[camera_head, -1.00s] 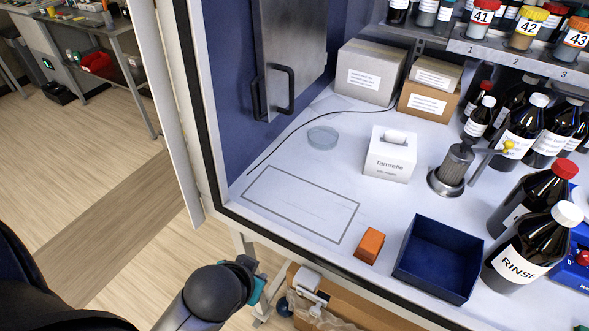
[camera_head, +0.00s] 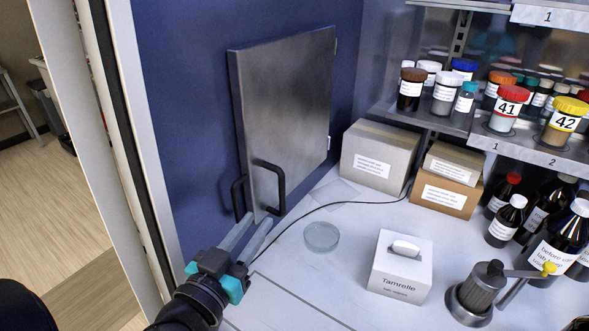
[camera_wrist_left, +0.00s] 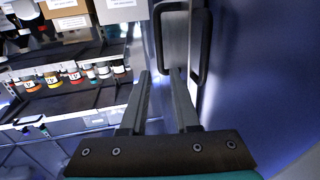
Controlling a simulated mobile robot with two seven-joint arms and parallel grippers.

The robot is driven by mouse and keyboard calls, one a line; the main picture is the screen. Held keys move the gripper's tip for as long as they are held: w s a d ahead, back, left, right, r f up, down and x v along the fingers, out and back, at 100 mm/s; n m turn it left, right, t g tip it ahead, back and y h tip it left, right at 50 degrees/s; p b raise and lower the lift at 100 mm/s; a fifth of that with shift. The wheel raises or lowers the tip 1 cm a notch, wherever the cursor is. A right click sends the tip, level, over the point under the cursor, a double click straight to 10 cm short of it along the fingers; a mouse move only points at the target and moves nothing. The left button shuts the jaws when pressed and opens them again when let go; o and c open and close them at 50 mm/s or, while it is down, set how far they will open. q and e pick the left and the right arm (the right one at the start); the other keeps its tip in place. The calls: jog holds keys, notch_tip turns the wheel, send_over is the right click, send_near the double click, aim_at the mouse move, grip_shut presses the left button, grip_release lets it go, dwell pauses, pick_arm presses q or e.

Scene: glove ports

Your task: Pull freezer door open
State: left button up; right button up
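The freezer door (camera_head: 288,110) is a grey metal panel on the blue left wall, in the head view. A black loop handle (camera_head: 280,187) is at its lower left, with a second dark loop beside it; I cannot tell whether that one is a reflection. My left gripper (camera_head: 258,221) is open and empty, its fingers pointing up toward the handle from just below. I see no clear contact. My right gripper is out of view.
A round clear dish (camera_head: 321,237) and a white tissue box (camera_head: 401,266) stand on the worktop right of my gripper. A black cable (camera_head: 335,205) crosses behind the dish. Cardboard boxes (camera_head: 378,156) and shelved bottles stand farther right.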

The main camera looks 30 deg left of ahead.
aim_at(280, 189)
pick_arm(q)
jog(key=w+p, duration=0.1)
jog(key=w, duration=0.3)
jog(key=w+a+p, duration=0.1)
jog(key=w, duration=0.3)
jog(key=w+p, duration=0.1)
jog(key=w, duration=0.4)
jog(key=shift+a+r, duration=0.1)
jog(key=shift+a, duration=0.2)
jog(key=shift+w+a, duration=0.1)
jog(key=shift+w, duration=0.65)
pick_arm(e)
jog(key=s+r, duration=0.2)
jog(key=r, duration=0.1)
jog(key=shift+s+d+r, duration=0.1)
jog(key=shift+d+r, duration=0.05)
pick_arm(q)
grip_shut()
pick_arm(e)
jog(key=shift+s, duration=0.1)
